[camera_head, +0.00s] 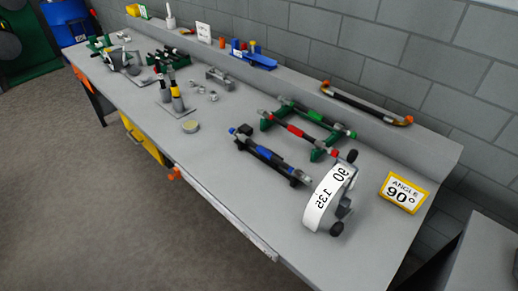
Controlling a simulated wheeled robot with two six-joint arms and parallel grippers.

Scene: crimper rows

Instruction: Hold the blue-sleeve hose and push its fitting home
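The blue-sleeve hose (264,154) is a black hose with a blue band around its middle. It lies slantwise on the bench, left of the white angle gauge. A blue and grey piece shows at its far left end (241,132), and a grey piece (301,178) at its near right end. I cannot tell which of these is the fitting or how deep it sits. Neither of my grippers shows in the head view, and nothing is seen holding the hose.
Behind the hose, a green rack (265,125) carries a red-sleeve hose (296,130) and a green-sleeve hose (315,116). A curved white gauge (321,200) and a yellow-framed sign reading ANGLE 90° (404,193) stand to the right. The bench's front strip (220,180) is clear.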

